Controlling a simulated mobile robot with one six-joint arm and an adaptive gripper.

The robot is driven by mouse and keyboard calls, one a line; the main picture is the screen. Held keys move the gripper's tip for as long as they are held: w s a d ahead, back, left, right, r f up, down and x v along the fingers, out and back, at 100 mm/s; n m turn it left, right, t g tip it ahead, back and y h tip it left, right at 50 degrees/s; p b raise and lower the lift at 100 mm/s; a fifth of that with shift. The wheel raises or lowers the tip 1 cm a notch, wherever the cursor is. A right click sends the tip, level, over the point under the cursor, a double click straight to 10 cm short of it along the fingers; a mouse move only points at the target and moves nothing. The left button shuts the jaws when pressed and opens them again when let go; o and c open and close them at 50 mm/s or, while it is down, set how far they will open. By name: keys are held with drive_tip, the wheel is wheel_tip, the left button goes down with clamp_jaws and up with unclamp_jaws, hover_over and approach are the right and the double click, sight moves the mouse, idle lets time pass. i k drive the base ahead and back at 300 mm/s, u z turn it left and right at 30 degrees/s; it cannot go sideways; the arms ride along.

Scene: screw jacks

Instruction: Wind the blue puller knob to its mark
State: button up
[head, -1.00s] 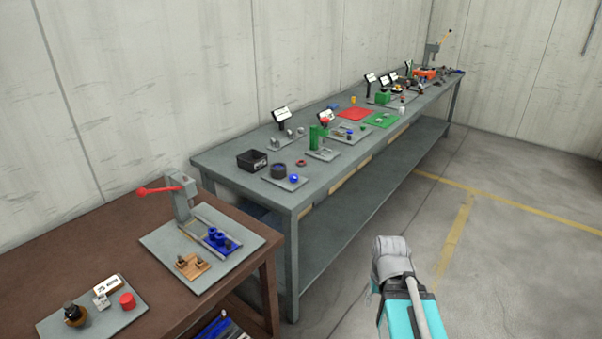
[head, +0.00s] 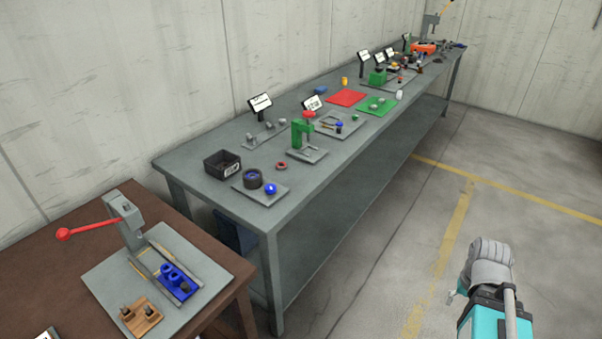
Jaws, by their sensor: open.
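Two blue knobs show in the head view, and I cannot tell which one belongs to the puller. One blue knob (head: 271,188) is on a grey plate (head: 245,192) at the near end of the grey bench, beside a dark round part (head: 253,178). A smaller blue knob (head: 339,126) is on a plate farther along, behind the green frame. Any mark on either is too small to make out. Part of my arm shows at the lower right, over the floor and apart from the bench. My gripper's fingers cannot be made out.
The long grey bench (head: 205,184) also holds a black bin (head: 222,163), a green frame with a red knob (head: 302,135) and several small screens. A brown table (head: 40,283) with a red-handled press (head: 125,220) stands at the lower left. The floor (head: 400,235) right of the bench is clear.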

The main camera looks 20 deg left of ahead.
sight(270, 188)
drive_tip(key=z, duration=0.05)
drive_tip(key=i, duration=0.75)
drive_tip(key=u, duration=0.45)
drive_tip(key=i, duration=0.65)
drive_tip(key=u, duration=0.6)
